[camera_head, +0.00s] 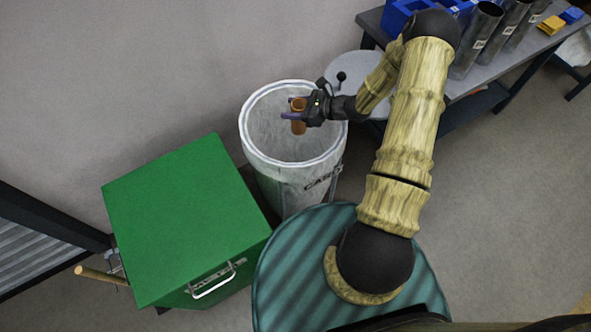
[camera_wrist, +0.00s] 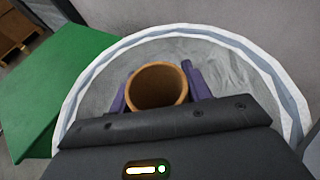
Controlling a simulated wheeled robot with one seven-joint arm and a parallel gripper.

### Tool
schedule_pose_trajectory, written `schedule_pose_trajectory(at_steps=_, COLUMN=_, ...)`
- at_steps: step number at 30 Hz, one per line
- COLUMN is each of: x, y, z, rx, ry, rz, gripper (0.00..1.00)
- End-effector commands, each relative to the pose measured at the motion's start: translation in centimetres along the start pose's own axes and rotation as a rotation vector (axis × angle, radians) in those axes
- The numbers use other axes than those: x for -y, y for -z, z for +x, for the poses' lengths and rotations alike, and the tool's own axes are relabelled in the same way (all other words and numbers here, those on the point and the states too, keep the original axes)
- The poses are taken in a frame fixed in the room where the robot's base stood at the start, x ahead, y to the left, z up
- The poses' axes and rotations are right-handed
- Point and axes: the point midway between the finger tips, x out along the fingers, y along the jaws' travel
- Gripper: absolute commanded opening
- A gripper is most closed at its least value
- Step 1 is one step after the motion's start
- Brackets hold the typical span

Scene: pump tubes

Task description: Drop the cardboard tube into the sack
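The brown cardboard tube (camera_head: 299,117) is upright over the mouth of the sack in the head view. My gripper (camera_head: 292,115) is shut on the tube, with purple fingers on either side of it. The wrist view shows the tube's open top (camera_wrist: 157,86) between the fingers. The sack (camera_head: 272,172) is a tall whitish cylinder with a thick pale rim and dark lettering on its side. Its rim (camera_wrist: 255,55) curves around the tube in the wrist view. I cannot tell how far the tube's lower end is from the sack's floor.
A green box (camera_head: 185,215) with a metal handle stands left of the sack. A round grey surface (camera_head: 358,75) is behind my arm at right. A grey table (camera_head: 505,55) at upper right holds metal tubes (camera_head: 478,40) and blue bins (camera_head: 400,15).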

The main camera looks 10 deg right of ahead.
Motion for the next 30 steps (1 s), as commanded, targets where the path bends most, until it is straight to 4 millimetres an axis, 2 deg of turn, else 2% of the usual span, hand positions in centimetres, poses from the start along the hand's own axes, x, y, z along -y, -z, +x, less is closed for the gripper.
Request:
schedule_pose_trajectory(at_steps=1, x=0.0, y=0.0, z=0.0, rx=0.0, ry=0.0, rz=0.0, gripper=0.59)
schedule_pose_trajectory(at_steps=3, x=0.0, y=0.0, z=0.0, rx=0.0, ry=0.0, rz=0.0, gripper=0.7)
schedule_pose_trajectory(at_steps=12, x=0.0, y=0.0, z=-0.1, rx=0.0, ry=0.0, rz=0.0, gripper=0.7)
schedule_pose_trajectory(at_steps=16, x=0.1, y=0.0, z=-0.9, rx=-0.001, ry=0.002, rz=-0.001, gripper=0.7)
schedule_pose_trajectory(at_steps=20, x=0.1, y=0.0, z=-2.7, rx=-0.002, ry=0.004, rz=0.0, gripper=0.7)
schedule_pose_trajectory(at_steps=30, x=0.1, y=0.0, z=-9.4, rx=-0.001, ry=0.005, rz=0.0, gripper=0.7)
